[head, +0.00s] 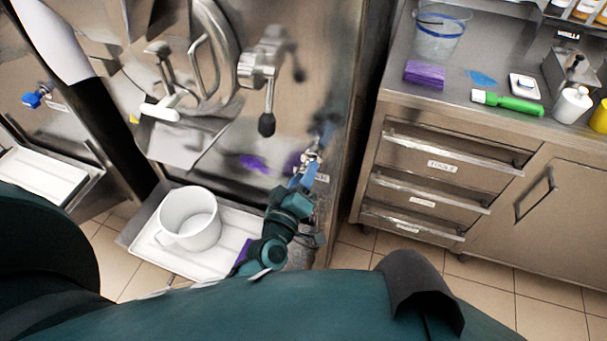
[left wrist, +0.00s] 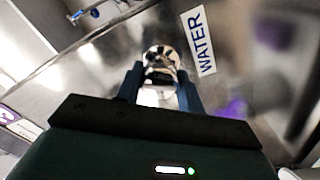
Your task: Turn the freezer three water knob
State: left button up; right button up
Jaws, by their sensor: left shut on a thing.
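The water knob (head: 312,155) is a small metal fitting low on the right side of the steel freezer front. In the left wrist view the knob (left wrist: 160,62) sits between my fingertips, beside a white label (left wrist: 199,42) reading WATER. My left gripper (head: 305,173) reaches up to the knob, and its blue fingers (left wrist: 160,82) are shut on it. The fingers hide part of the knob, so its exact turn angle is hard to tell. My right gripper is in neither view.
A white pitcher (head: 189,219) stands on a white tray (head: 222,262) below the freezer front. A black-tipped lever (head: 266,124) hangs above and left of my gripper. A steel drawer cabinet (head: 440,150) stands to the right, with a green-handled tool (head: 512,103) on top.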

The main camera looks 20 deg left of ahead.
pick_arm(q)
jog(key=shift+r, duration=0.1)
jog(key=o, duration=1)
